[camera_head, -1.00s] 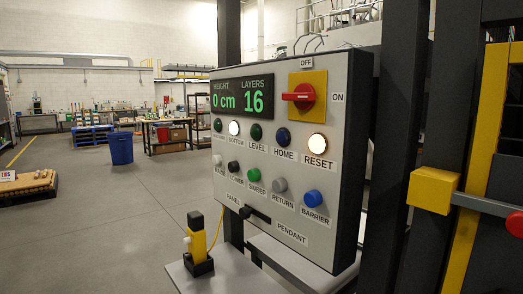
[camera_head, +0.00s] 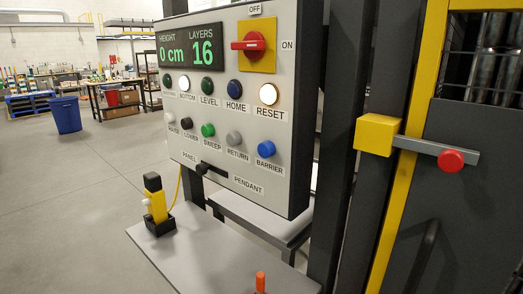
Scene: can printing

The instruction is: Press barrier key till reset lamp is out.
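The control panel (camera_head: 285,190) fills the middle of the head view. Its blue BARRIER key (camera_head: 266,149) sits at the right end of the lower row of keys. The RESET lamp (camera_head: 268,94) above it glows warm white, so it is lit. The BOTTOM lamp (camera_head: 184,83) also glows white. The display (camera_head: 191,48) reads height 0 cm and layers 16. The red rotary switch (camera_head: 250,45) lies horizontal on its yellow plate, between the OFF and ON labels. Neither of my grippers shows in the head view.
A grey shelf (camera_head: 205,262) below the panel holds a yellow and black pendant (camera_head: 155,205). A dark post and a yellow-edged gate with a grey latch bar (camera_head: 425,147) stand at right. A blue bin (camera_head: 66,115) and open floor lie at left.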

